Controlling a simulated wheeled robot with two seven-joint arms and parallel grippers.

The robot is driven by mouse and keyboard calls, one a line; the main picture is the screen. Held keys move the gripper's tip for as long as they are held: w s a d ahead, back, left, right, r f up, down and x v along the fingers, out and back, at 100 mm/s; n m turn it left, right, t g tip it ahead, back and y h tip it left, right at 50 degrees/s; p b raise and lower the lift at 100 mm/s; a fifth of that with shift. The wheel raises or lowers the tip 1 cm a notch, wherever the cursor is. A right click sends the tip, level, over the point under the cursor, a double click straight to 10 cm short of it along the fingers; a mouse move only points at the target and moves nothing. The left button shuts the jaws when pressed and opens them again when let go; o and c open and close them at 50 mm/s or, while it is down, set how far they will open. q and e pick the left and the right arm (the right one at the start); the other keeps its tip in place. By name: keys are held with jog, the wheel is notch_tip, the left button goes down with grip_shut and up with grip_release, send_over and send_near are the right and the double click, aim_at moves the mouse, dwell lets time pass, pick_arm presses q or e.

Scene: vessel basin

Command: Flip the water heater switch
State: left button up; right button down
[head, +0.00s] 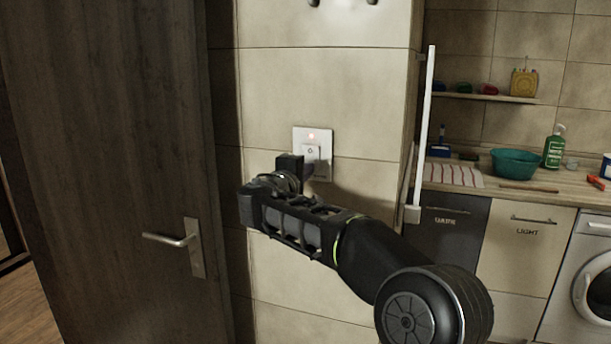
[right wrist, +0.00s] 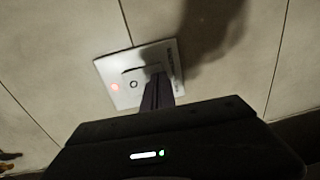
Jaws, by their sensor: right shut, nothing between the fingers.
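In the right wrist view the closed fingers (right wrist: 157,90) overlap the plate beside the rocker's round mark. I cannot tell whether they touch it. My left gripper is not in view.
A dark wooden door (head: 110,130) with a metal handle (head: 170,240) stands at the left. At the right, a counter holds a teal bowl (head: 516,163) and a green bottle (head: 554,148), above cabinets and a washing machine (head: 592,275). The tiled wall around the switch is clear.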

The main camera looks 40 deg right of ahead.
jog(key=b+v, duration=0.2)
jog(key=v, duration=0.5)
jog(key=shift+s+a, duration=0.2)
jog(key=shift+a, duration=0.15)
jog(key=shift+w, duration=0.1)
